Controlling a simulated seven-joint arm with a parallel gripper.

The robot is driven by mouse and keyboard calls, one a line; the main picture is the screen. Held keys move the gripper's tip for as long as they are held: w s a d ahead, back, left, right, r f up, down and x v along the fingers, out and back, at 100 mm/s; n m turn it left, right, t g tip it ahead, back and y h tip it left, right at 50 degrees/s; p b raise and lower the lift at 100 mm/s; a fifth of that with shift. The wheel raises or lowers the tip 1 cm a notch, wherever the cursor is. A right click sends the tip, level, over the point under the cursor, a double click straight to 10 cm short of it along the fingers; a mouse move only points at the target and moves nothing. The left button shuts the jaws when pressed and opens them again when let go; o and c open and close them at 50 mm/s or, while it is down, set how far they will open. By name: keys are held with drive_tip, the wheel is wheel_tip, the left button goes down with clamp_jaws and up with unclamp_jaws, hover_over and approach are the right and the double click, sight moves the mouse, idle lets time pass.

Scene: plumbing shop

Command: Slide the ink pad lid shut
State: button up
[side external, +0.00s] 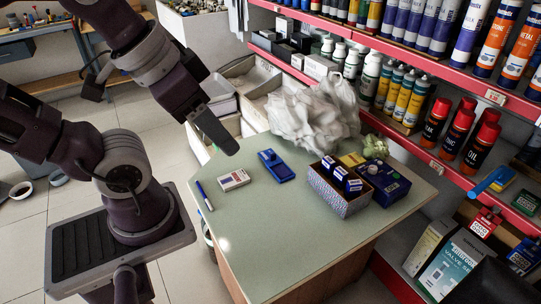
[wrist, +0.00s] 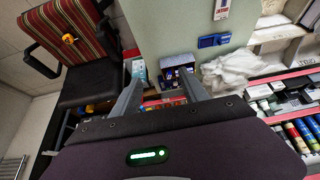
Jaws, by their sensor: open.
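The blue ink pad (side external: 276,166) lies flat on the pale green table, left of the middle, between a small white box and the patterned box. It looks like two blue parts lengthwise; how far the lid is open is too small to tell. It also shows in the wrist view (wrist: 214,40), beyond and to the right of my fingertips. My gripper (side external: 230,147) hangs in the air above the table's back left edge, apart from the ink pad. In the wrist view my gripper (wrist: 160,69) has its two fingers spread, with nothing held between them.
A patterned box (side external: 340,200) of blue-labelled items and a dark blue box (side external: 385,183) stand right of the ink pad. A crumpled white bag (side external: 312,112) lies behind. A white box (side external: 233,180) and blue pen (side external: 204,194) lie left. The table front (side external: 270,245) is clear.

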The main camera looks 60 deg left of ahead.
drive_tip(key=shift+g, duration=0.4)
drive_tip(key=w, duration=0.2)
drive_tip(key=w+a+r, duration=0.1)
drive_tip(key=w, duration=0.1)
drive_tip(key=w+a, duration=0.1)
drive_tip(key=w, duration=0.1)
drive_tip(key=shift+w+r, duration=0.1)
drive_tip(key=shift+r, duration=0.2)
drive_tip(key=c, duration=0.7)
drive_tip(key=shift+g+y, duration=0.3)
drive_tip(key=shift+g, duration=0.1)
drive_tip(key=w+a, duration=0.1)
drive_tip(key=w, duration=0.1)
drive_tip(key=w+a, duration=0.1)
drive_tip(key=w, duration=0.1)
drive_tip(key=w+a, duration=0.1)
drive_tip(key=w, duration=0.1)
drive_tip(key=shift+w, duration=0.15)
clamp_jaws()
drive_tip(key=g, duration=0.4)
hover_over(268, 151)
drive_tip(key=s+d, duration=0.1)
drive_tip(key=d, duration=0.1)
wheel_tip(268, 151, down, 31)
wheel_tip(268, 151, down, 9)
drive_tip(key=shift+a+r, duration=0.1)
